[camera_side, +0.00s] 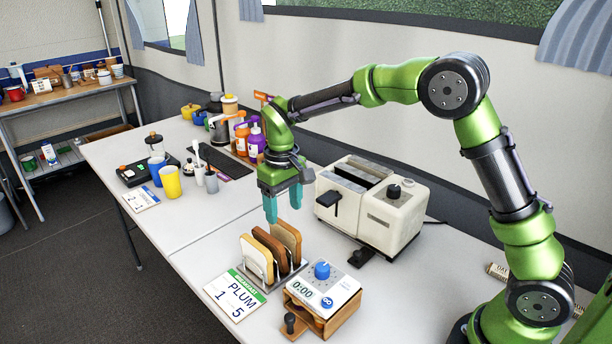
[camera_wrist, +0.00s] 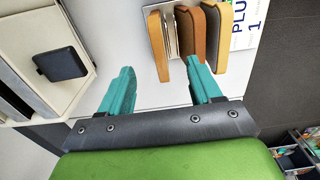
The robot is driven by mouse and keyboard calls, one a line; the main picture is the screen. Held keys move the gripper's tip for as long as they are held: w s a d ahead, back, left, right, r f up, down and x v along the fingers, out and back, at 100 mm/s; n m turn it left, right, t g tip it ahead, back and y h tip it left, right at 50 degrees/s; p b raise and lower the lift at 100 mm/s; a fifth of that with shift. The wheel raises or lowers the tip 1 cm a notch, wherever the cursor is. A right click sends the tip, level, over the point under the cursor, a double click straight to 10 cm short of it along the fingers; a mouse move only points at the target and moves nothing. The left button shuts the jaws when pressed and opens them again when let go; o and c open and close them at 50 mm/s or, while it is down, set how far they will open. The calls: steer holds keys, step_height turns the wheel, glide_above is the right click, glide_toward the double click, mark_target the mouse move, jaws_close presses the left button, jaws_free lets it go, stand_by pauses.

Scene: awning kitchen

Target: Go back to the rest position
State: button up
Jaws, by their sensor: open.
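My gripper (camera_side: 283,204) is open and empty, with teal fingers pointing down. In the side view it hangs above the table, behind the bread rack and to the left of the toaster.
A timer (camera_side: 323,283) with a blue knob sits on a wooden box in front of the toaster. A PLUM 1 5 card (camera_side: 235,294) lies by the rack. Cups (camera_side: 171,182) and bottles (camera_side: 256,142) stand at the far end. The white table (camera_side: 200,262) is clear left of the rack.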

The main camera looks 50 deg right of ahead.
steer(key=shift+r, duration=0.65)
steer(key=shift+f, duration=0.2)
steer(key=s, duration=0.2)
steer(key=shift+s+m, duration=0.3)
steer(key=s+d+r+m+t+y, duration=0.1)
steer(key=s+r+t, duration=0.2)
steer(key=s, duration=0.7)
steer(key=s+d+r+m+t+y, duration=0.1)
steer(key=s+d+r+m+t, duration=0.1)
steer(key=s+r+t, duration=0.2)
steer(key=shift+s+r, duration=1.85)
steer(key=shift+s, duration=1.6)
